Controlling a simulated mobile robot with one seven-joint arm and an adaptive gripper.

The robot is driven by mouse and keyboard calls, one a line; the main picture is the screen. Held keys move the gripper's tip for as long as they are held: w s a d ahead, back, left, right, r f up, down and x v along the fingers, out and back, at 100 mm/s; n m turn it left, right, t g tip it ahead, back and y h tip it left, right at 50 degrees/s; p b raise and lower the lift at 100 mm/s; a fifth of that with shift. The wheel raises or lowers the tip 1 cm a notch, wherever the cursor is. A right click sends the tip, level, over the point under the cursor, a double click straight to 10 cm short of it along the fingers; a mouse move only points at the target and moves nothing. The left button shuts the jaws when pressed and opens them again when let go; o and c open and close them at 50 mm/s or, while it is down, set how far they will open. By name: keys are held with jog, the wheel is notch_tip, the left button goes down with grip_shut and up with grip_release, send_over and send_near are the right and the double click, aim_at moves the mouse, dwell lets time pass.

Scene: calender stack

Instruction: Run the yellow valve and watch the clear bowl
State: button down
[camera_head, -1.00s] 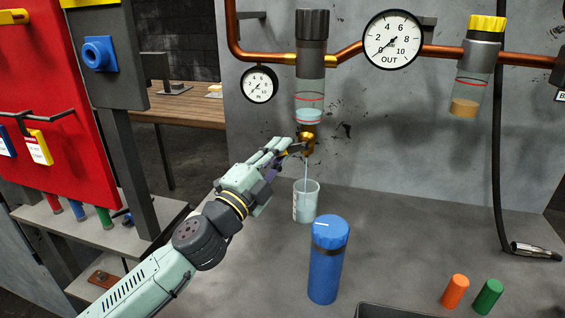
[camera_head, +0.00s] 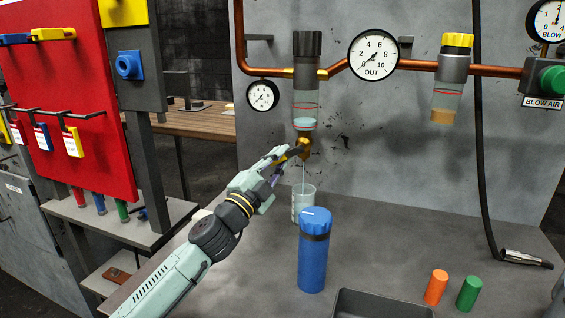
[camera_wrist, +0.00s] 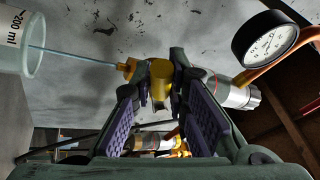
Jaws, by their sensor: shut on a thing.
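The yellow valve (camera_head: 303,146) sits under the clear bowl (camera_head: 304,106), which hangs from a dark-capped filter housing. A little pale blue liquid lies at the bottom of the bowl, below a red line. My gripper (camera_head: 291,154) is at the valve. In the wrist view, the fingers (camera_wrist: 161,98) are on either side of the valve's yellow knob (camera_wrist: 160,80), shut on it. A thin stream runs from the valve into a translucent beaker (camera_head: 303,200), which also shows in the wrist view (camera_wrist: 18,48) with a 200 ml mark.
A blue cylinder (camera_head: 313,255) stands in front of the beaker. A second bowl (camera_head: 446,103) holds amber liquid. A dark tray (camera_head: 380,304), an orange cylinder (camera_head: 436,287) and a green one (camera_head: 469,293) are at front right. A black hose (camera_head: 482,190) hangs at right.

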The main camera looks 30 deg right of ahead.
dwell(0.3)
jog(key=c, duration=1.6)
grip_release()
jog(key=v, duration=1.2)
dwell(4.5)
